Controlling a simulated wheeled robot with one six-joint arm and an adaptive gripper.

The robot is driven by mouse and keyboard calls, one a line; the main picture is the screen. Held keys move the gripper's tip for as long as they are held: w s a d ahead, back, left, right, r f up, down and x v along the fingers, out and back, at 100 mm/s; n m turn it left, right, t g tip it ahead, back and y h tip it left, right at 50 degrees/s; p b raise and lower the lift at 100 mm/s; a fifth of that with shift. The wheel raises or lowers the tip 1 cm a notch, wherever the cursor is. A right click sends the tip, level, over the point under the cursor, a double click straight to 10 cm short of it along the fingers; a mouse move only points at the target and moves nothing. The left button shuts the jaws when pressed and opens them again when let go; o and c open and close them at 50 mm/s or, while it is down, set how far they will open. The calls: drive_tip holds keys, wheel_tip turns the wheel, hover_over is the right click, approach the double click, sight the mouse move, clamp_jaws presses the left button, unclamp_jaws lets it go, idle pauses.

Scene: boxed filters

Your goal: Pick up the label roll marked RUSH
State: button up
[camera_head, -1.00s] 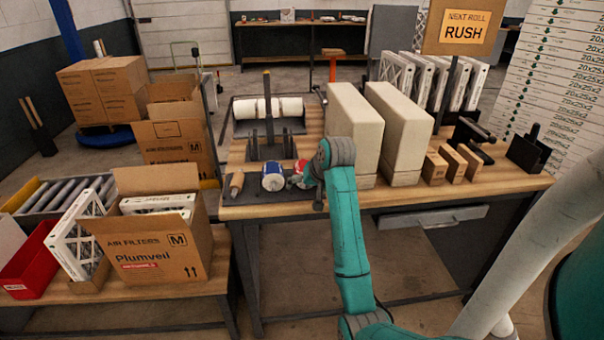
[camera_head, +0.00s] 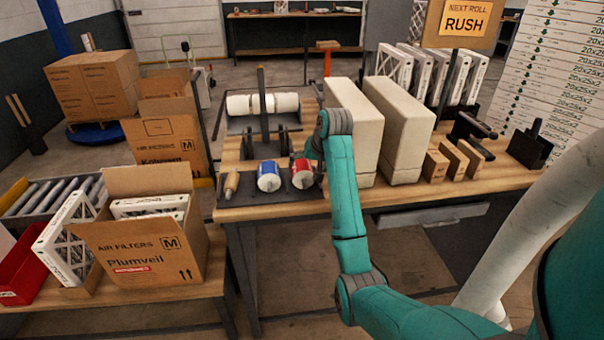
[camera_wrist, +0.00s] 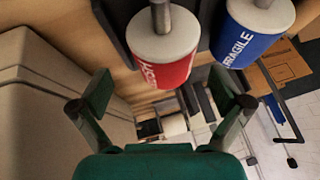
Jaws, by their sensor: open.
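The red label roll (camera_head: 302,174) sits on a dark holder at the front left of the workbench. In the wrist view the red roll (camera_wrist: 163,62) shows its white end face and white letters ending in "SH", on a grey spindle. My gripper (camera_wrist: 165,95) is open, with its two fingers apart and the red roll ahead, between and beyond them, not held. The blue roll marked FRAGILE (camera_wrist: 250,35) is just right of it; in the head view the blue roll (camera_head: 268,177) is to its left. My arm hides most of the gripper in the head view.
A sign reading NEXT ROLL RUSH (camera_head: 464,22) stands above the bench. Two tall beige blocks (camera_head: 398,130) stand close right of my wrist. A small tan roll (camera_head: 231,184) is left of the blue roll. White rolls (camera_head: 262,104) lie behind. An open filter carton (camera_head: 150,250) is at the lower left.

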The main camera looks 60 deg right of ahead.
drive_tip(key=x, duration=0.5)
drive_tip(key=shift+w+a+r, duration=0.1)
drive_tip(key=shift+w+a, duration=0.1)
drive_tip(key=shift+c, duration=0.3)
drive_tip(key=c, duration=1.5)
drive_tip(key=shift+r, duration=0.15)
